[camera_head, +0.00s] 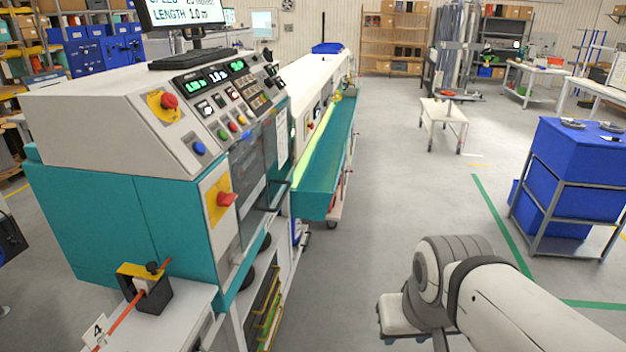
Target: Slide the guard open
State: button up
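The guard (250,168) appears to be the dark see-through panel on the aisle side of the teal and grey cable machine (110,215). It sits below the sloped control panel, between the red switch and a white notice sheet. Whether it is fully shut, and where its handle is, I cannot tell. My arm (500,300) reaches in from the lower right, over the floor and well apart from the guard. My gripper's fingers do not show.
A blue bin stack on a grey rack (578,165) stands right, a small white table (443,112) farther back. The aisle floor between is clear.

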aim_at(275, 143)
jog(key=z, duration=0.2)
jog(key=i, duration=1.5)
jog(key=u, duration=0.65)
jog(key=i, duration=0.4)
jog(key=u, duration=0.25)
jog(key=k, duration=0.75)
jog(key=u, duration=0.25)
jog(key=i, duration=0.75)
jog(key=z, duration=0.1)
